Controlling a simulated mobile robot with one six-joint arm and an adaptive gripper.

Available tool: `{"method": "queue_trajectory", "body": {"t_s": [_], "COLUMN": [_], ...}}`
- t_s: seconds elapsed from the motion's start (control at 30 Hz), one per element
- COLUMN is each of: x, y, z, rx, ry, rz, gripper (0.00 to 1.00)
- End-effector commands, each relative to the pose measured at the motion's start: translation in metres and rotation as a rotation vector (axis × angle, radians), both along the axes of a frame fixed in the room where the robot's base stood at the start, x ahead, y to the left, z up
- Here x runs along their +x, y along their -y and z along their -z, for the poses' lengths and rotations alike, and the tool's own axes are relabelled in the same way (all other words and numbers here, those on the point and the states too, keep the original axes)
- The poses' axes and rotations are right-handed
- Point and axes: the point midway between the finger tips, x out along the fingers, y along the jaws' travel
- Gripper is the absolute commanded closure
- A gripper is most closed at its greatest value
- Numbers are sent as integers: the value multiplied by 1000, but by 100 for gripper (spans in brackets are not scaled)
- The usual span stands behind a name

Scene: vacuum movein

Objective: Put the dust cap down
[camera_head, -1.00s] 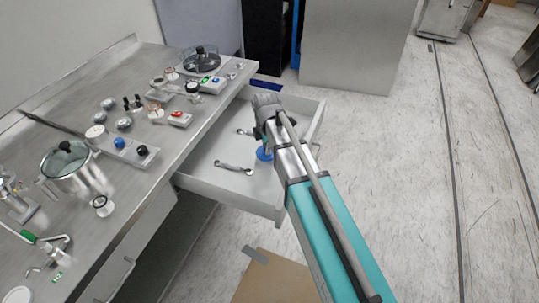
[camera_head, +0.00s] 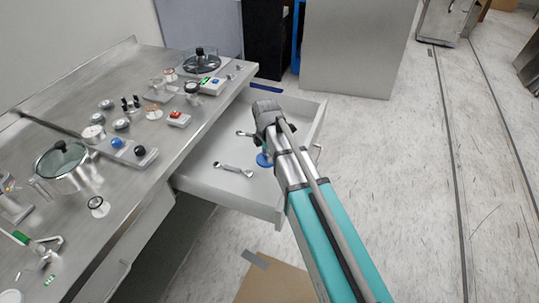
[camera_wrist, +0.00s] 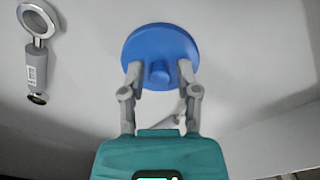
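The dust cap is a blue disc (camera_head: 264,160) with a small round knob in its middle. In the wrist view the blue disc (camera_wrist: 178,48) lies knob up against the grey drawer floor. My gripper (camera_wrist: 160,70) has one finger on each side of the knob, with a visible gap on both sides. The fingertips overlap the disc's near edge in the picture; I cannot tell if they touch it. In the head view my arm hides most of the gripper.
The open drawer (camera_head: 205,180) also holds a metal ring-ended tool (camera_head: 233,169), which shows left of the cap in the wrist view (camera_wrist: 38,60). The steel counter (camera_head: 60,110) on the left carries a pot (camera_head: 62,172) and several small parts. A cardboard box (camera_head: 275,284) stands below.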

Motion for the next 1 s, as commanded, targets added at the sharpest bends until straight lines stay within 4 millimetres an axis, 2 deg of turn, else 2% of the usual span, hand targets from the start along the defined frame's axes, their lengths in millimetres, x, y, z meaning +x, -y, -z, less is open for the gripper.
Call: {"method": "queue_trajectory", "body": {"t_s": [0.57, 1.0], "x": [0, 0], "y": [0, 0], "z": [-4, -34], "rx": [0, 0], "ry": [0, 0], "rz": [0, 0], "gripper": [42, 42]}}
